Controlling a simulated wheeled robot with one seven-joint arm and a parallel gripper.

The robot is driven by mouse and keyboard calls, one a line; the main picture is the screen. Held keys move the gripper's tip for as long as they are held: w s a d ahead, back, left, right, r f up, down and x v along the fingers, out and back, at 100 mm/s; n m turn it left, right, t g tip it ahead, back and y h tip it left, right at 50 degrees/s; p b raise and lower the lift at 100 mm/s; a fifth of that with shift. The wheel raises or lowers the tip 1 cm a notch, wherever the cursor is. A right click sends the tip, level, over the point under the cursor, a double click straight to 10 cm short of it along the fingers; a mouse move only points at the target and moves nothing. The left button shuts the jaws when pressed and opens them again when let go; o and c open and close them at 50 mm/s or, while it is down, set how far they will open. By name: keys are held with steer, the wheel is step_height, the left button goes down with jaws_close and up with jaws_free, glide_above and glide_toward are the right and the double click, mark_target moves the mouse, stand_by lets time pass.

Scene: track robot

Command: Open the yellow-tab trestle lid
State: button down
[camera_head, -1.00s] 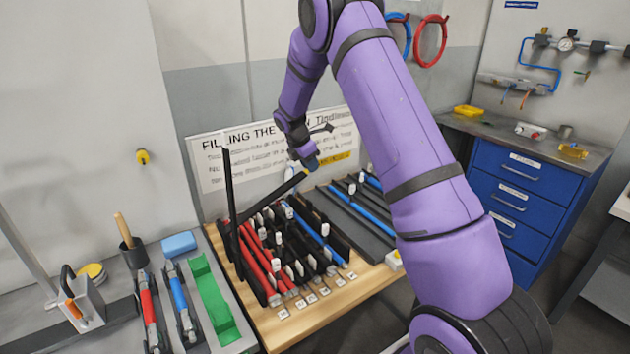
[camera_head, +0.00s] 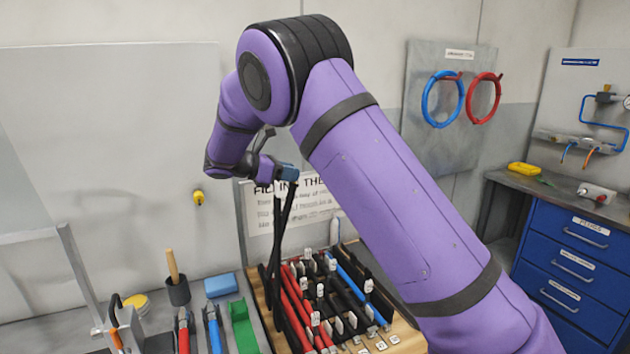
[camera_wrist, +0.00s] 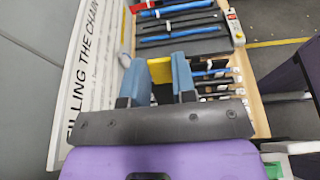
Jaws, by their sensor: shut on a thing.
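The trestle lid (camera_head: 283,225) is a frame of thin black bars that rises steeply from the left part of the wooden rack in the head view. Its yellow tab (camera_wrist: 160,70) shows in the wrist view between the two blue fingers of my gripper (camera_wrist: 159,76). The gripper is shut on the tab. In the head view my gripper (camera_head: 287,176) is at the top end of the black bars, and the tab itself is hidden there. Red, black and blue lengths with white tags (camera_head: 318,290) lie in the rack beneath.
My arm covers the rack's right part. A printed sign (camera_head: 310,205) stands close behind the lid. Left of the rack are a green tray (camera_head: 243,330), a blue block (camera_head: 221,285) and a dark cup with a wooden handle (camera_head: 178,291). Blue drawers (camera_head: 572,262) stand right.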

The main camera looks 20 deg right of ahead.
steer(key=a, duration=0.8)
steer(key=shift+s+a+r, duration=0.25)
steer(key=shift+a, duration=0.1)
steer(key=c, duration=0.9)
jaws_free()
steer(key=shift+w, duration=0.1)
steer(key=shift+r, duration=0.1)
steer(key=v, duration=1)
steer(key=shift+a+r, duration=0.1)
steer(key=shift+a, duration=0.2)
